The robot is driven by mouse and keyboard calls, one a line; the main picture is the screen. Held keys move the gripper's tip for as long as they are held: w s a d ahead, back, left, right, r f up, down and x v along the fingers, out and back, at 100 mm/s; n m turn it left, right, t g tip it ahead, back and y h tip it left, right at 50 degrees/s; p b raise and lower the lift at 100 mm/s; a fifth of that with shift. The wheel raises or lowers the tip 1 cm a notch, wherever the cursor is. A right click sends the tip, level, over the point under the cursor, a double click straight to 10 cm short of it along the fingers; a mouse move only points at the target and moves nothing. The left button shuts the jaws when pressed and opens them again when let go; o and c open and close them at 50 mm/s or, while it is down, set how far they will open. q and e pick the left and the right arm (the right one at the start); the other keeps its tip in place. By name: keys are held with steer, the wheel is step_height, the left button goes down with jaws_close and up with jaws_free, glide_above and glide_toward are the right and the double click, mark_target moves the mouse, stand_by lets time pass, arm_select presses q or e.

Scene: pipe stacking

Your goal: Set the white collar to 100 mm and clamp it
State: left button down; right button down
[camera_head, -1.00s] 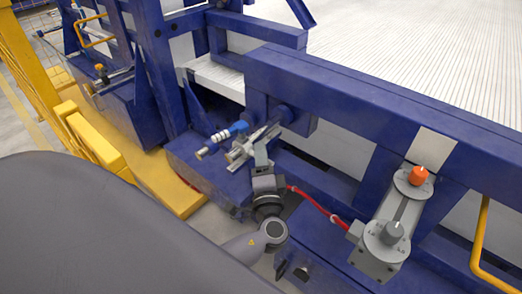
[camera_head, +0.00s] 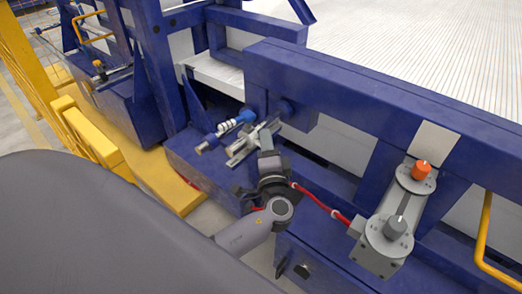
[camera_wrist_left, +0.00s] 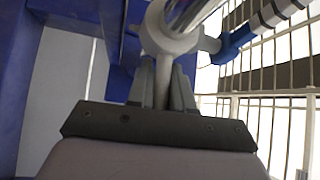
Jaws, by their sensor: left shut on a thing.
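The white collar (camera_wrist_left: 172,30) shows in the left wrist view as a pale round body around a shiny metal rod (camera_wrist_left: 192,10). My left gripper (camera_wrist_left: 165,85) is shut on the pale stem that hangs from the collar. In the head view the gripper (camera_head: 266,140) is beside the silver rod (camera_head: 242,152), and its fingers and wrist hide most of the collar. I cannot read any scale or setting, and I cannot tell whether the collar is clamped. My right gripper is not in view.
A blue rod with pale and dark bands (camera_head: 227,126) runs close beside the silver rod. A blue beam (camera_head: 340,85) stands behind my gripper. A grey unit with an orange knob (camera_head: 421,170) and a red hose (camera_head: 315,202) lie to the right. Yellow rails (camera_head: 85,135) are at the left.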

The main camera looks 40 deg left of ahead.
arm_select(q)
steer(key=shift+w+d+b, duration=0.1)
steer(key=shift+w+b, duration=0.45)
steer(key=shift+w, duration=0.75)
steer(key=c, duration=1.1)
jaws_free()
steer(key=v, duration=0.7)
steer(key=shift+s+d, duration=0.1)
